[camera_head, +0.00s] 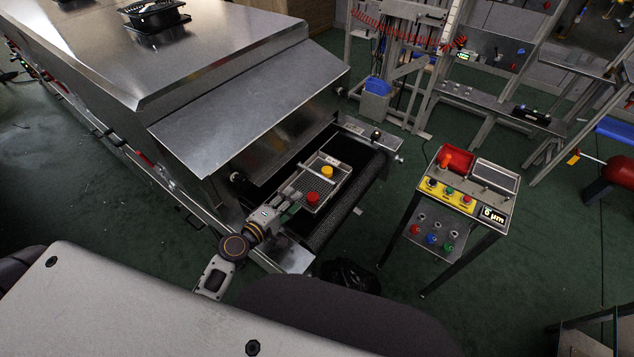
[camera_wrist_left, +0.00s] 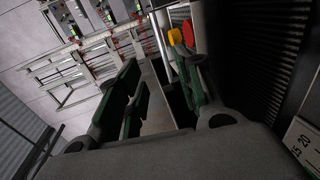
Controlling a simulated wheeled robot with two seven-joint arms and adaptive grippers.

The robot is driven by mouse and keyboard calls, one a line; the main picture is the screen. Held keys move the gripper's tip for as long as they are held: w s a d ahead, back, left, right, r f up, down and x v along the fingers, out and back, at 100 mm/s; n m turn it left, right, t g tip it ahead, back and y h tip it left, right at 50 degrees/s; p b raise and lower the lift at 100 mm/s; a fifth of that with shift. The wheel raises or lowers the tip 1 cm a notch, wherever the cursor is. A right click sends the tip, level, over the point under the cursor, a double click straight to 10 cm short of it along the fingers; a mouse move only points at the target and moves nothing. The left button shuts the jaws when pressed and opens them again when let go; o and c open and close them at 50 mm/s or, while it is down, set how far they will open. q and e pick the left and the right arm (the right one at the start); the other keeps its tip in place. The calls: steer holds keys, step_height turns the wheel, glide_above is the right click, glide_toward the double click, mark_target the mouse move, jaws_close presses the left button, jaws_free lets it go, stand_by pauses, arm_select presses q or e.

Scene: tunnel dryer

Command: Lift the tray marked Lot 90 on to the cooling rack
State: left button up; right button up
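A shallow grey mesh tray (camera_head: 341,184) sits on the dark conveyor belt at the dryer's outlet. It holds a red round piece (camera_head: 313,198) and a yellow one (camera_head: 327,171). I cannot read a lot number on it. My left gripper (camera_head: 291,198) is at the tray's near left side; contact cannot be told. In the left wrist view its green-padded fingers (camera_wrist_left: 158,92) stand apart, with the yellow piece (camera_wrist_left: 174,37) and red piece (camera_wrist_left: 188,33) beyond the right finger. I cannot pick out the cooling rack for certain. My right gripper is not in view.
The steel dryer hood (camera_head: 245,100) slopes down close behind the tray. The black belt (camera_head: 352,205) has metal side plates. A control stand (camera_head: 465,190) with buttons and a red bin stands to the right. Green floor lies between. A metal frame (camera_head: 600,325) shows at lower right.

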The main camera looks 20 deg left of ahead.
mark_target(321, 177)
arm_select(q)
steer(key=shift+w, duration=0.1)
steer(key=shift+p+x, duration=0.3)
steer(key=shift+x, duration=0.7)
steer(key=shift+p+x, duration=0.35)
steer(key=shift+x, duration=2.95)
steer(key=shift+d, duration=0.1)
steer(key=shift+w+f, duration=0.1)
steer(key=shift+w+d+f+p, duration=0.15)
steer(key=shift+w+d+p, duration=0.2)
steer(key=shift+w, duration=0.2)
steer(key=shift+w+d+f+p, duration=0.1)
steer(key=shift+w+d+p, duration=0.1)
steer(key=shift+w+d, duration=0.3)
steer(key=shift+x, duration=1.2)
